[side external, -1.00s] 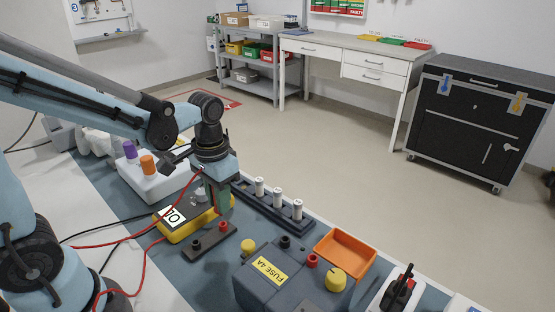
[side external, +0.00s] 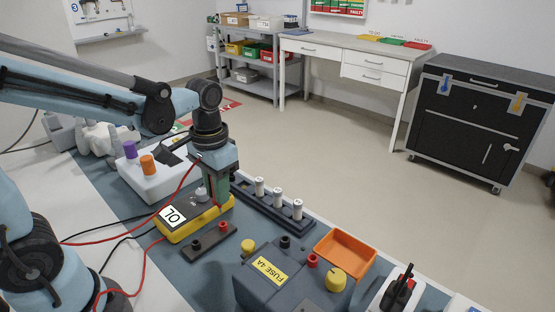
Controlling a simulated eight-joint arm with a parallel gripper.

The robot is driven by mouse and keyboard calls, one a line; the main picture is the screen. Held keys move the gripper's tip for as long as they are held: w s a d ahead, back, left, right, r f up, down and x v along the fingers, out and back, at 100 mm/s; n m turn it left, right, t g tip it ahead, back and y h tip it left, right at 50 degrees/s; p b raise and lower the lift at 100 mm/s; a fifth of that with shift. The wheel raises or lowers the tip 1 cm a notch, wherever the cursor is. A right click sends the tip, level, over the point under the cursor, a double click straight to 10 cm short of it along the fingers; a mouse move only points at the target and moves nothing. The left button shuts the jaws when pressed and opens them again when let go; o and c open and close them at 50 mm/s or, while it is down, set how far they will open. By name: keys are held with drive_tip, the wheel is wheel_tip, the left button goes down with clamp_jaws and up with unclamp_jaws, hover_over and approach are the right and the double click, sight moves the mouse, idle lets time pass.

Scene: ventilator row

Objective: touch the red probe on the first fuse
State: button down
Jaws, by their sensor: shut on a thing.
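My gripper (side external: 217,190) points down over the right end of the yellow multimeter (side external: 196,225), whose display reads OL. It is shut on the red probe (side external: 219,206), mostly hidden between the fingers; a red lead runs up to it. The probe is left of the dark fuse rack (side external: 245,194) and apart from it. Three white fuses stand upright in the rack: one at the left (side external: 259,186), one in the middle (side external: 277,197) and one at the right (side external: 298,209).
A dark probe holder (side external: 207,244) with a black and a red top lies in front of the multimeter. A grey box (side external: 268,283) labelled FUSE 4A, an orange tray (side external: 345,252) and a white block (side external: 160,182) with purple and orange knobs stand around. Red and black leads cross the bench.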

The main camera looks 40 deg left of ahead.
drive_tip(key=w+d+r, duration=0.4)
drive_tip(key=w+d, duration=0.1)
drive_tip(key=w, duration=0.3)
hover_over(298, 202)
drive_tip(key=shift+f, duration=0.95)
drive_tip(key=shift+f, duration=0.55)
idle(0.8)
drive_tip(key=shift+r, duration=0.1)
wheel_tip(298, 202, up, 7)
idle(1.1)
